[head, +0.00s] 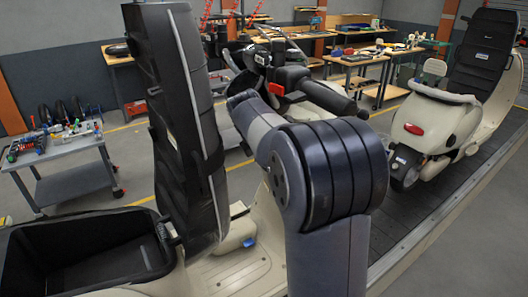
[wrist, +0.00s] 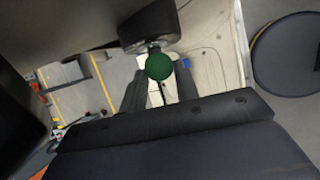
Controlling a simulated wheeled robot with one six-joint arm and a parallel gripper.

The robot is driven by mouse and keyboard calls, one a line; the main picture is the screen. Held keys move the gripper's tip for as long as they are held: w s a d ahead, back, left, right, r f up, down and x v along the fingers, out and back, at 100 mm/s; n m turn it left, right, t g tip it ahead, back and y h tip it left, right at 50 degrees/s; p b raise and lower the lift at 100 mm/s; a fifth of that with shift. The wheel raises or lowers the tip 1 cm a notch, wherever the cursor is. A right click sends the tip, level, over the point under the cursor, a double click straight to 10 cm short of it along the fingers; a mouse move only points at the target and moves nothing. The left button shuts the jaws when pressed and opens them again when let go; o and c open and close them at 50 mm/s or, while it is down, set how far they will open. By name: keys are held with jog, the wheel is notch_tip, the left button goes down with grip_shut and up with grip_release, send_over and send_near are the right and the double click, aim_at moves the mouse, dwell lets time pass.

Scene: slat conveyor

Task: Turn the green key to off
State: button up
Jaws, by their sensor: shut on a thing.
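The green key (wrist: 159,66) shows in the wrist view as a round dark-green head below a black rounded part of the scooter. My gripper (wrist: 160,80) is at it, with one dark finger on each side, shut on the key. The key's shaft and the slot's markings are hidden, so I cannot tell its turn position. In the head view my arm reaches towards the near scooter (head: 240,262), and the key and gripper are hidden there.
The near scooter has a tall raised black seat (head: 180,120) and an open black bin (head: 85,250) close to my arm. Another cream scooter (head: 435,125) stands further along the dark slat conveyor (head: 405,205). A grey cart with tools (head: 65,150) is at left.

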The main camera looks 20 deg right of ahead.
jog(key=shift+w+n+g, duration=0.15)
jog(key=shift+n+g, duration=0.15)
jog(key=shift+g, duration=0.5)
jog(key=shift+w+g, duration=0.1)
jog(key=shift+g, duration=0.3)
jog(key=shift+o, duration=0.5)
jog(key=shift+s+r, duration=0.2)
jog(key=shift+s, duration=0.1)
jog(key=o, duration=1)
jog(key=shift+r, duration=0.2)
jog(key=shift+h, duration=0.3)
jog(key=shift+w, duration=0.1)
